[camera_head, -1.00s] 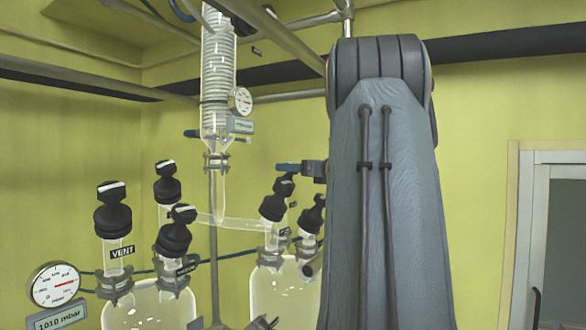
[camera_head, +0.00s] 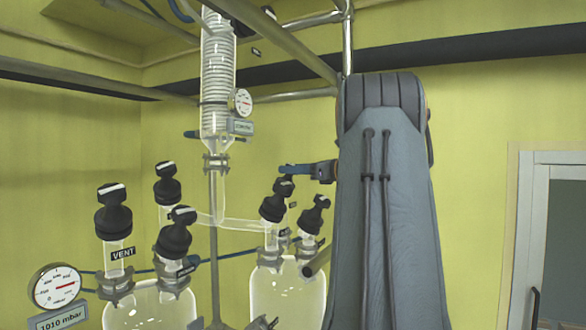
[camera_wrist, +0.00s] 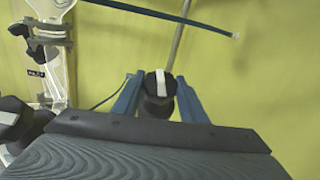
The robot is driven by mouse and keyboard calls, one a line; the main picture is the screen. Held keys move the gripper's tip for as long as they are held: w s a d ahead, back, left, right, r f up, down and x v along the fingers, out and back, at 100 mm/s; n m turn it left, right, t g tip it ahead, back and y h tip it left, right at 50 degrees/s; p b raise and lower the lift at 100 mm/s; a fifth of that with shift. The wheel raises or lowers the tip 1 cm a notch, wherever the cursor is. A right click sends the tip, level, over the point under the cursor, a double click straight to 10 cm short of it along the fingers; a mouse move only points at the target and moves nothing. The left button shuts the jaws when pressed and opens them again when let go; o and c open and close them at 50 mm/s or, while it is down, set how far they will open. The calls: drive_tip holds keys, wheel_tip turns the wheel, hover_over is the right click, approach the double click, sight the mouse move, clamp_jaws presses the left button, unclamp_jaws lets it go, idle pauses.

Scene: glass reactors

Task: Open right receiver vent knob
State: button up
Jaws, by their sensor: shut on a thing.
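The right receiver (camera_head: 288,295) is a clear glass vessel with several black-capped necks, partly hidden behind my arm. A black knob (camera_head: 284,187) tops its left-front neck; the small label below is too small to read. My gripper (camera_head: 292,170) comes in from the right, level, with its blue fingers at the top of this knob. In the wrist view, my gripper (camera_wrist: 157,90) has one blue finger on each side of a black knob (camera_wrist: 158,107) with a white stripe pointing up the picture. It is shut on this knob. The contact points are partly hidden.
Another black knob (camera_head: 314,212) stands close on the right. The left receiver (camera_head: 150,308) has several black knobs, one labelled VENT, and a gauge (camera_head: 57,287). A glass condenser (camera_head: 217,80) hangs behind. Metal pipes (camera_head: 270,40) cross overhead.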

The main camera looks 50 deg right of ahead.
drive_tip(key=shift+n+g+y+p, duration=1.2)
drive_tip(key=shift+n+y+p, duration=0.45)
drive_tip(key=shift+n+y, duration=0.7)
drive_tip(key=shift+n, duration=0.35)
drive_tip(key=o, duration=1.1)
drive_tip(key=shift+c, duration=0.2)
drive_tip(key=shift+r, duration=0.1)
wheel_tip(320, 180, up, 10)
drive_tip(key=b, duration=0.2)
drive_tip(key=shift+b, duration=0.35)
